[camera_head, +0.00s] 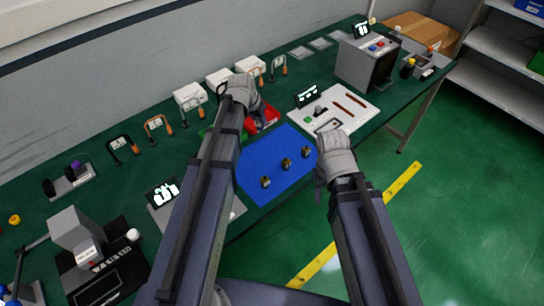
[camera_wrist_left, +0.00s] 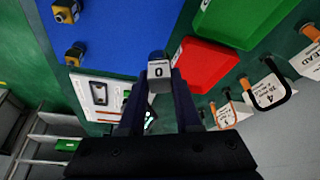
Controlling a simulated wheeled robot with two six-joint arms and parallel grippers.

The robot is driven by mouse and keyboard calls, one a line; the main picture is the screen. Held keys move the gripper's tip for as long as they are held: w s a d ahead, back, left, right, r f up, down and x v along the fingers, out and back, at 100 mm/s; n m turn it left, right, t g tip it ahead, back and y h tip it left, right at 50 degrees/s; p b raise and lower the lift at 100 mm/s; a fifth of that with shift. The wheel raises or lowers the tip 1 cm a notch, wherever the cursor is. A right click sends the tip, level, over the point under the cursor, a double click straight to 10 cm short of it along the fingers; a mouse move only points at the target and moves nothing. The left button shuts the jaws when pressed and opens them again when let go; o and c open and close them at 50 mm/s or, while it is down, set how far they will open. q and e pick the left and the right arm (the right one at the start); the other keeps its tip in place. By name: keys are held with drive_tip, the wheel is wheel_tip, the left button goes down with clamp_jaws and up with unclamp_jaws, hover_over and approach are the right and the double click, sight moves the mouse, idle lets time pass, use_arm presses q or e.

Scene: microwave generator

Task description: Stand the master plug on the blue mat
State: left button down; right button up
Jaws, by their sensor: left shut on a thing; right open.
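The blue mat (camera_head: 262,152) lies on the green bench, and it also fills the upper left of the left wrist view (camera_wrist_left: 120,35). Several small dark-and-brass plugs (camera_head: 286,164) stand on it, two of which show in the left wrist view (camera_wrist_left: 75,53). My left gripper (camera_head: 257,120) is beside the red bin (camera_head: 271,116), beyond the mat's far edge. In the left wrist view its fingers are shut on a grey plug with a white label marked 0 (camera_wrist_left: 158,72). My right gripper (camera_head: 320,180) is open and empty at the mat's right side.
A green bin (camera_wrist_left: 232,22) sits next to the red bin. A white panel (camera_head: 348,107) lies right of the mat. Several white boxes with orange-and-black cable loops (camera_head: 190,96) stand along the wall. A grey cabinet (camera_head: 362,66) stands at the far right. Free mat surface surrounds the standing plugs.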

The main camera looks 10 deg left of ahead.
use_arm(q)
drive_tip(key=shift+f+b, duration=5.1)
drive_tip(key=shift+r, duration=0.15)
drive_tip(key=c, duration=0.6)
unclamp_jaws()
